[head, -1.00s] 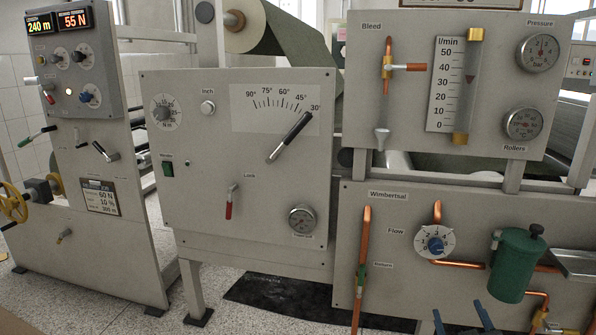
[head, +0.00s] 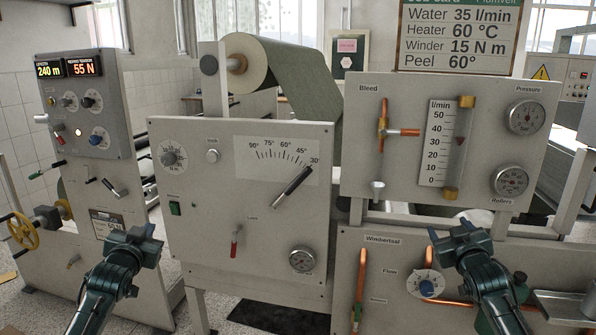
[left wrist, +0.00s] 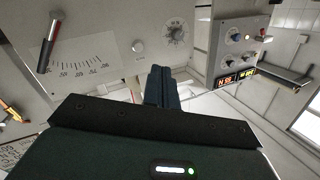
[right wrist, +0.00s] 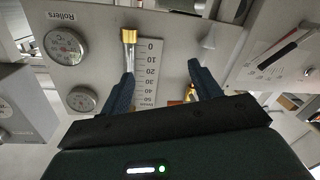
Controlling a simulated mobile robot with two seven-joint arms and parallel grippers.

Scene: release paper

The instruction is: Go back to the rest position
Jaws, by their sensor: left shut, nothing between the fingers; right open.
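My left gripper (head: 140,236) is raised at the lower left of the head view, in front of the gap between the left cabinet and the middle panel. In the left wrist view its fingers (left wrist: 160,86) are together with nothing between them. My right gripper (head: 466,234) is raised at the lower right of the head view, in front of the lower right panel, near the flow knob (head: 426,284). In the right wrist view its fingers (right wrist: 160,80) are apart and empty. Neither gripper visibly holds anything. The right arm hides part of the green canister.
The middle panel (head: 190,240) carries an angle lever (head: 292,186) and a red-handled lock lever (head: 235,242). The upper right panel (head: 360,165) has a flow gauge (head: 447,150) and dials. A yellow handwheel (head: 22,232) sticks out at the left. A job card (head: 458,35) hangs above.

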